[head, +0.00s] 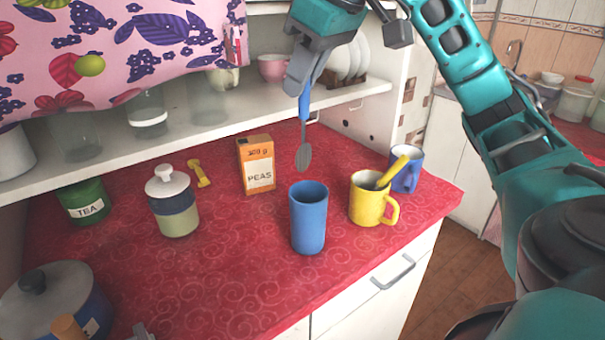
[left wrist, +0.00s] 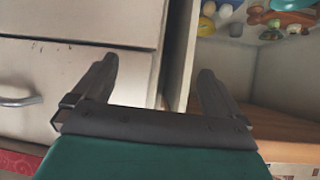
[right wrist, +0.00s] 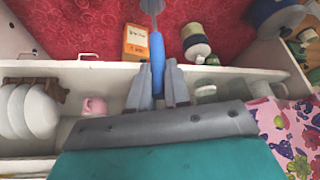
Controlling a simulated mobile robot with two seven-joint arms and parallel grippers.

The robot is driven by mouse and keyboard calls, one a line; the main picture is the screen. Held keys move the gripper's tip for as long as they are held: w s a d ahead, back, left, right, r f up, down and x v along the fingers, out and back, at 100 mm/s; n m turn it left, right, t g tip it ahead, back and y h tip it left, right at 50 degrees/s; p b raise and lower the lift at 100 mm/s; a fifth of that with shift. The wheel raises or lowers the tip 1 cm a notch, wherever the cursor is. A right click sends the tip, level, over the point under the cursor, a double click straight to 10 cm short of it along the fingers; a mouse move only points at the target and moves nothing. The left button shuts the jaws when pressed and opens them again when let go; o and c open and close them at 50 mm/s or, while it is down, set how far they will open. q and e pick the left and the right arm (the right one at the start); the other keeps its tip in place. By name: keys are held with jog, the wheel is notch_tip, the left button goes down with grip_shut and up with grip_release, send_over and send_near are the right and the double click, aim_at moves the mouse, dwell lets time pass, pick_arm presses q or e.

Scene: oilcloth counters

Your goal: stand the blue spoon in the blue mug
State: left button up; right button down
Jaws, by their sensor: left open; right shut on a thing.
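The blue spoon (head: 304,115) hangs upright, its grey bowl pointing down, above the red counter. My right gripper (head: 304,84) is shut on the top of its blue handle. In the right wrist view the spoon handle (right wrist: 157,55) sits between the fingers (right wrist: 157,80). The blue mug (head: 407,172) stands at the counter's right end, partly hidden behind a yellow mug, to the right of the spoon. My left gripper (left wrist: 156,78) is open and empty in its wrist view, facing drawer fronts.
The yellow mug (head: 368,205) holds a yellow-handled utensil (head: 393,171). A blue tumbler without a handle (head: 308,222) stands in front of the spoon. A PEAS box (head: 257,170) stands left. A white shelf (head: 345,97) runs behind. The red counter (head: 240,260) is clear at front middle.

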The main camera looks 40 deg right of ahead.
aim_at(304, 148)
notch_tip(304, 148, down, 7)
jog(key=shift+r, duration=0.2)
notch_tip(304, 148, down, 5)
jog(key=shift+r+b, duration=0.1)
jog(key=shift+b, duration=1.15)
jog(key=shift+f+b, duration=0.95)
jog(key=shift+f, duration=1.3)
jog(key=shift+f, duration=0.15)
jog(key=c, duration=1.1)
grip_release()
jog(key=shift+s+d+r, duration=0.1)
jog(key=shift+r, duration=0.5)
jog(key=p+v, duration=0.2)
jog(key=v, duration=0.9)
jog(key=shift+s+p, duration=0.15)
jog(key=shift+p, duration=0.15)
